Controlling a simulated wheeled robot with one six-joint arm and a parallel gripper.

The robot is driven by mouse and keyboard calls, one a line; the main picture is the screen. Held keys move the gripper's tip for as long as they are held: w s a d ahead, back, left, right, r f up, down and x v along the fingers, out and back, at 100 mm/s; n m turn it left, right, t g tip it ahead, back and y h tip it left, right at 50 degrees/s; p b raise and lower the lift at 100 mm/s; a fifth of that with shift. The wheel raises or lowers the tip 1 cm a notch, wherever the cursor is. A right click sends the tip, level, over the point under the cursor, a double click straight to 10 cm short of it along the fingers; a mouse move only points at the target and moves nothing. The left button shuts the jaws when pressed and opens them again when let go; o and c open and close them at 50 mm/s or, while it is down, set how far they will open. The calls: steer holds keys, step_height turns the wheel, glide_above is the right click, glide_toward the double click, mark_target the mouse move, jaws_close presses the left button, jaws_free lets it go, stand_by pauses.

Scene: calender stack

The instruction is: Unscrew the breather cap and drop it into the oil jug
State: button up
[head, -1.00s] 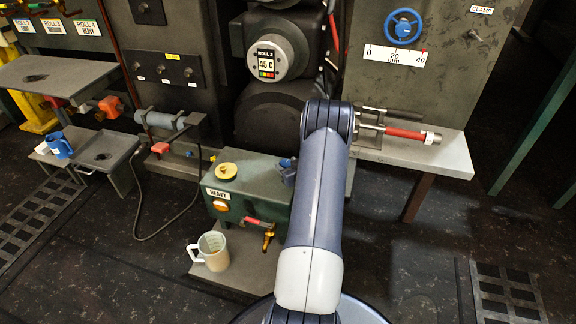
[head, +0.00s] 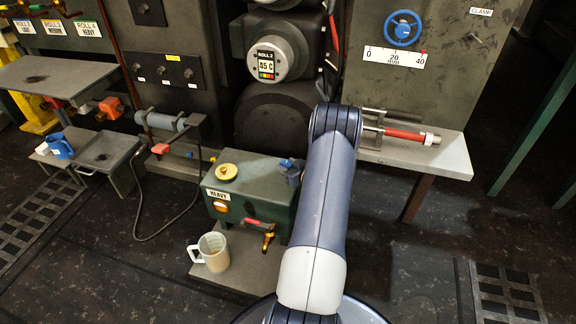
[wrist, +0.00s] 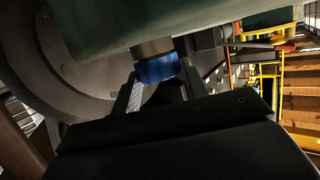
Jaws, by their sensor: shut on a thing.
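A blue cap (wrist: 158,69) sits on a short grey neck under the green tank's edge in the wrist view. My gripper (wrist: 160,80) is shut on this cap, a finger on each side. In the head view a small blue patch, likely the cap (head: 286,163), shows at the tank's right end. My arm hides most of the gripper there. A translucent beige jug (head: 215,256) with a white handle stands on a low plate in front of the green tank (head: 262,185).
A yellow cap (head: 227,172) is on top of the tank. A red-handled brass tap (head: 265,229) sticks out of its front. A grey shelf with a red rod (head: 404,135) is to the right. A black cable (head: 150,237) loops at left. Floor at right is clear.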

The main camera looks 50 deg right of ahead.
steer(key=shift+d+n+y, duration=0.1)
steer(key=shift+n+y, duration=0.3)
steer(key=shift+y, duration=0.1)
steer(key=shift+n+y, duration=0.9)
steer(key=shift+y, duration=0.2)
steer(key=shift+d, duration=0.1)
steer(key=shift+d+f+n+y+b, duration=0.15)
steer(key=shift+n+y+b, duration=0.25)
steer(key=shift+n+y, duration=0.6)
steer(key=shift+y, duration=0.4)
steer(key=shift+r+n, duration=0.2)
steer(key=shift+n, duration=0.1)
